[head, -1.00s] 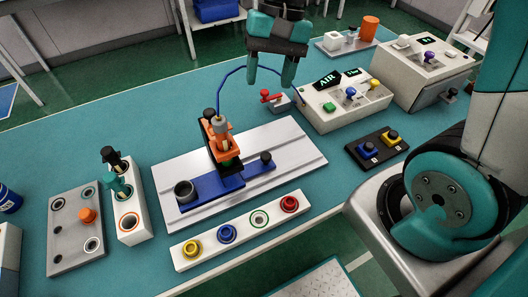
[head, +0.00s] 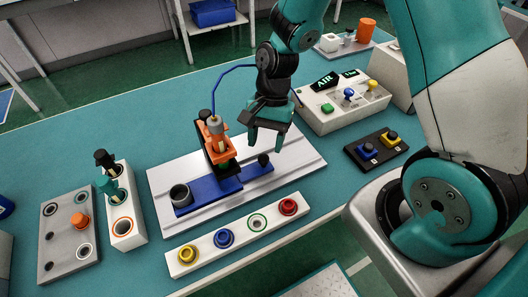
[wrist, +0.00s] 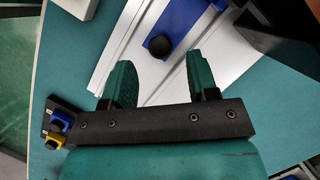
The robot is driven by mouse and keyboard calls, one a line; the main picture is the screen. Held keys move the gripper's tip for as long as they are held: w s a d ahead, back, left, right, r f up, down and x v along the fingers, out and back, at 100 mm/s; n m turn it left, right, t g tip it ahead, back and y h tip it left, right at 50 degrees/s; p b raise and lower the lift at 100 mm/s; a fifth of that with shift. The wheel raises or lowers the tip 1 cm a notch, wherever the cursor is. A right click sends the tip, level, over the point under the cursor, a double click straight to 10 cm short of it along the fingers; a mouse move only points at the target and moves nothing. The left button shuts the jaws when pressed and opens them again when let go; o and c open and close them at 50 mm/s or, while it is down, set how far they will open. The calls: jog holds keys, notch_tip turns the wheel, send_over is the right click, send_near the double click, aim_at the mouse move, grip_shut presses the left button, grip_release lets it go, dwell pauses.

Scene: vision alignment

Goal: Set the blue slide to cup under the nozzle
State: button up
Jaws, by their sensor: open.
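The blue slide (head: 208,192) lies on a white rail plate (head: 172,218). It carries a grey cup (head: 181,195) at its left end and a black knob (head: 264,159) at its right end. The nozzle (head: 215,124) stands in an orange holder (head: 217,146) over the slide's middle, right of the cup. My gripper (head: 266,142) is open, with its fingers pointing down just above the knob. In the wrist view the knob (wrist: 159,47) lies ahead of and between the spread fingers (wrist: 158,75), with nothing between them.
A white strip with coloured rings (head: 238,232) lies in front of the plate. A black block with blue and yellow knobs (head: 377,148) is to the right. The AIR control box (head: 340,103) stands behind my gripper. A blue hose (head: 218,82) arches up from the nozzle.

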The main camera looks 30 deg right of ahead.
aim_at(264, 157)
jog(key=shift+x, duration=1.85)
